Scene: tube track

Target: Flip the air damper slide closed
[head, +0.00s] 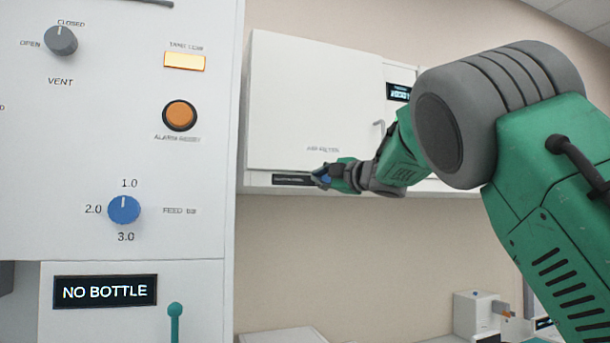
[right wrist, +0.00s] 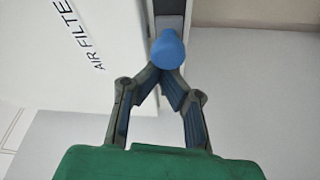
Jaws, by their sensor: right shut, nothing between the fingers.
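The air damper slide shows as a blue round knob (right wrist: 168,48) in the right wrist view, on a narrow grey track (right wrist: 172,20) along the edge of the air filter cabinet. In the head view the dark slot (head: 290,180) runs along the cabinet's lower edge, and the knob is mostly hidden by my gripper. My right gripper (head: 326,175) is at the slot's right part. In the wrist view its fingertips (right wrist: 163,73) come together right at the knob, shut and empty. Whether they touch it I cannot tell. My left gripper is not in view.
The white air filter cabinet (head: 300,100) hangs on the beige wall, with a hooked handle (head: 379,125) near my right forearm. A control panel (head: 120,130) with knobs stands close on the left.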

